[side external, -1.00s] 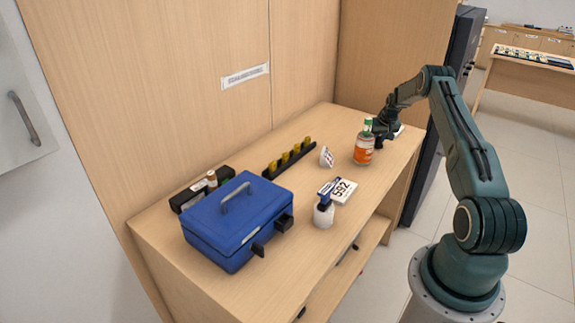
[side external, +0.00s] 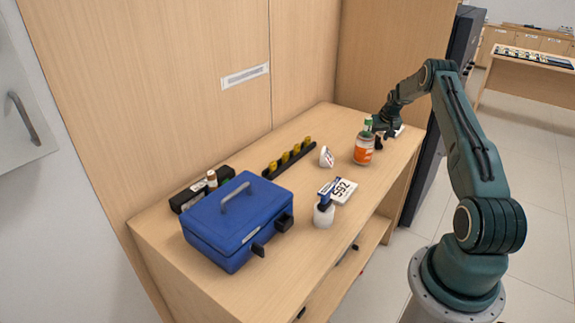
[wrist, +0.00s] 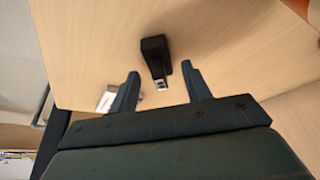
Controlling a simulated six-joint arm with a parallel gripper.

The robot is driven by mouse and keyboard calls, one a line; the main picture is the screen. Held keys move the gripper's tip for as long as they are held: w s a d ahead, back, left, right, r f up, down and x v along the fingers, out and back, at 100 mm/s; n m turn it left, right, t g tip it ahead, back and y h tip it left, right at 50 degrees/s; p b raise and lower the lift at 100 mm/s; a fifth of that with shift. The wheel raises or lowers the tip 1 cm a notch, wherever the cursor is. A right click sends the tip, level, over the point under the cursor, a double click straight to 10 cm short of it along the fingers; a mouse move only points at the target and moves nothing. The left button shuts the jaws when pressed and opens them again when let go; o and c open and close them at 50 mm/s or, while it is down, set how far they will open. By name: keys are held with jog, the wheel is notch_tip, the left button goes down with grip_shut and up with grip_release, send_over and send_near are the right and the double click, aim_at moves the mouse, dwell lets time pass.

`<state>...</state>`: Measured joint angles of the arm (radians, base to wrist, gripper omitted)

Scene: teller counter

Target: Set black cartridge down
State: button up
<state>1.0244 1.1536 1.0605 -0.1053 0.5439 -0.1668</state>
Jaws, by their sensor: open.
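The black cartridge (wrist: 155,58) stands on the wooden counter in the wrist view, a small dark block with a pale metallic detail at its near end. My gripper (wrist: 159,82) is open, with one finger on each side of the cartridge's near end. There is a visible gap between the cartridge and each finger. In the side external view my gripper (side external: 382,138) is low over the far right end of the counter, behind the orange-labelled bottle. The cartridge is hard to make out there.
The bottle (side external: 363,149) with a green top stands close to my gripper. A white numbered card (side external: 344,191), a white dispenser (side external: 324,215), a rack of yellow pegs (side external: 290,158) and a blue cash box (side external: 238,222) are farther along. A small white object (wrist: 106,98) lies beside the left finger.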

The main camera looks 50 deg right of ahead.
jog(key=v, duration=1)
jog(key=shift+r, duration=0.25)
jog(key=w+a+r+n, duration=0.1)
jog(key=w+a+r, duration=0.2)
jog(key=a+r, duration=0.45)
jog(key=w+a+r+n, duration=0.1)
jog(key=w+a+r, duration=0.2)
jog(key=a+r, duration=0.45)
jog(key=s+a+r+n+t+y, duration=0.1)
jog(key=a+r, duration=0.2)
jog(key=a, duration=0.5)
jog(key=a+r+n, duration=0.1)
jog(key=a+r, duration=0.2)
jog(key=a, duration=0.5)
jog(key=s+a+r+n+t, duration=0.1)
jog(key=s+a+r, duration=0.1)
jog(key=s+a, duration=0.45)
jog(key=s+a+r+n, duration=0.2)
jog(key=s+a, duration=0.1)
jog(key=a, duration=0.6)
jog(key=s+a+f+n+y, duration=0.1)
jog(key=s+a, duration=0.3)
jog(key=s, duration=0.2)
jog(key=s+a+f+n+y, duration=0.1)
jog(key=s+a+f, duration=0.1)
jog(key=s+a, duration=0.2)
jog(key=shift+s+a+f, duration=0.2)
jog(key=shift+s+f, duration=0.05)
jog(key=shift+s, duration=1.2)
